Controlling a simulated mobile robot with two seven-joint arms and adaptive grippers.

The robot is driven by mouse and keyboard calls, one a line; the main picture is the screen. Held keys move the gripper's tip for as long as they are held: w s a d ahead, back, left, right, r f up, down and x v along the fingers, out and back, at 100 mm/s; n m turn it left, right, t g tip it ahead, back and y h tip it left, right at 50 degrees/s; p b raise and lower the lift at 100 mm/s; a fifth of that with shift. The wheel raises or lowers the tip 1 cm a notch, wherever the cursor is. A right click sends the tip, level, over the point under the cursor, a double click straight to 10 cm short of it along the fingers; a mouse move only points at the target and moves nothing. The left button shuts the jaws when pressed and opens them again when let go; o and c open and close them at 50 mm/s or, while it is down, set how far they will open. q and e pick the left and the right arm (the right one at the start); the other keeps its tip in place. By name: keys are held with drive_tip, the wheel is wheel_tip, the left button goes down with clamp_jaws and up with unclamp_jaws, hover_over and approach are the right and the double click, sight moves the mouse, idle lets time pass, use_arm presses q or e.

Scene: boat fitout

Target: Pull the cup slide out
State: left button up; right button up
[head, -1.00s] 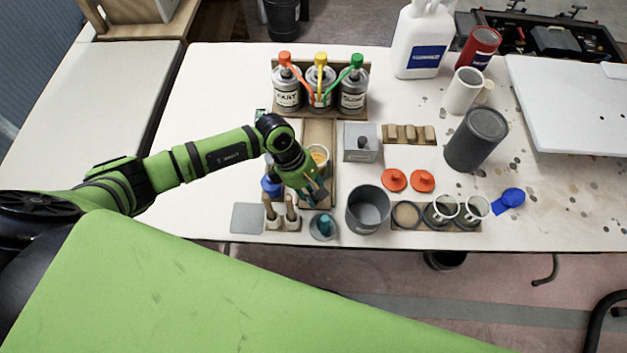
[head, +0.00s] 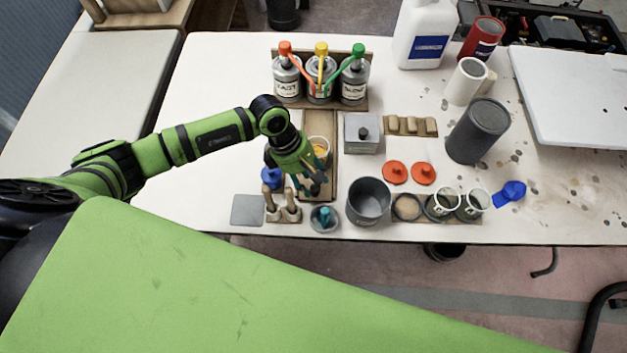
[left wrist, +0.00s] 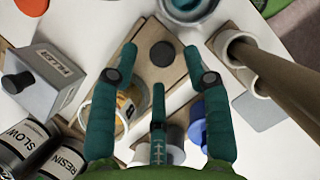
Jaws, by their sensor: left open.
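The cup slide is a wooden board (head: 329,182) in a wooden track (head: 320,126) that runs from the pump stand toward the table front. A dark round knob (left wrist: 163,53) sits near its end in the left wrist view. A cup with yellowish contents (head: 318,147) stands on the slide; it also shows in the left wrist view (left wrist: 126,103), partly behind a finger. My left gripper (head: 314,191) is above the front part of the slide, open and empty. In the left wrist view its fingertips (left wrist: 160,55) appear on either side of the knob; whether they touch it I cannot tell.
Upright wooden-handled tools (head: 281,207) stand left of the slide end. A small teal-topped dish (head: 323,218) is in front and a grey pot (head: 368,203) to the right. A grey box (head: 361,133) stands right of the track. Pump cans (head: 320,82) stand behind.

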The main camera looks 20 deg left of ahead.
use_arm(q)
drive_tip(key=v, duration=0.9)
drive_tip(key=shift+r, duration=0.3)
drive_tip(key=shift+w, duration=0.15)
